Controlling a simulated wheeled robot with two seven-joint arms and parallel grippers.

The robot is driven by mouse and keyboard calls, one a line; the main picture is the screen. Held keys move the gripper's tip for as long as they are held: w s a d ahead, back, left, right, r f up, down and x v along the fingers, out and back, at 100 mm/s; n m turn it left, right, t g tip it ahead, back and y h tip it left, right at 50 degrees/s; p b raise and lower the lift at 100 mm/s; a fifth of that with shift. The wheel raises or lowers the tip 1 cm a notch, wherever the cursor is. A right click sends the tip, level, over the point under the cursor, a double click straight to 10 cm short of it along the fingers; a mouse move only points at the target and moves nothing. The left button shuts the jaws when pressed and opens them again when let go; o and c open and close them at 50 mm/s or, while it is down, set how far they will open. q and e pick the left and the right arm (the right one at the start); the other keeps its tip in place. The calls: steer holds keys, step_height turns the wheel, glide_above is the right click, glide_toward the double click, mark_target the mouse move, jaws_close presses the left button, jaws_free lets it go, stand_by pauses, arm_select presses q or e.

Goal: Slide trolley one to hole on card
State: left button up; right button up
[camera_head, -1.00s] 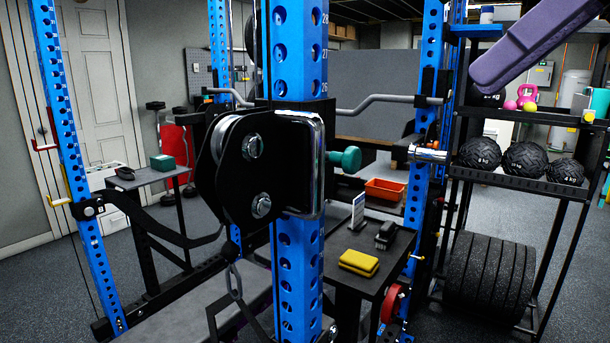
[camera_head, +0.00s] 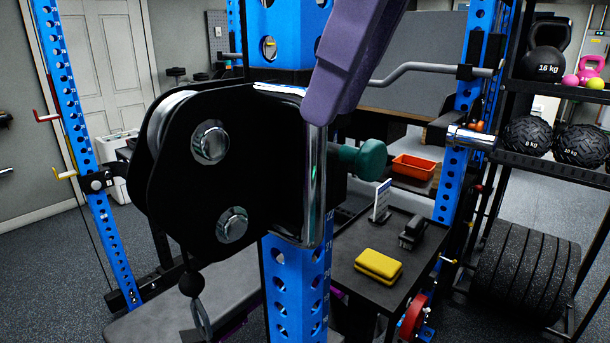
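The trolley (camera_head: 178,170) is a black bracket with a pulley and two large bolts, sitting around the numbered blue upright (camera_head: 295,285). A green knob (camera_head: 362,160) sticks out on its right side. A small white card (camera_head: 382,203) stands on the black table beyond; its writing is too small to read. My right gripper (camera_head: 328,108) is purple and comes down from the top, overlapping the trolley's chrome front edge in the picture. I cannot tell whether it touches, and its finger opening does not show. My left gripper is not in view.
The black table (camera_head: 345,275) also holds a yellow block (camera_head: 378,265) and a dark object (camera_head: 411,232). An orange tray (camera_head: 414,167) lies behind. A rack with balls (camera_head: 527,136) and a large tyre-like roll (camera_head: 527,265) stand at right. A cable hangs below the trolley.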

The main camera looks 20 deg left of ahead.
mark_target(301, 176)
steer(key=b+x, duration=0.1)
steer(key=x, duration=0.9)
steer(key=shift+s+f, duration=0.15)
jaws_close()
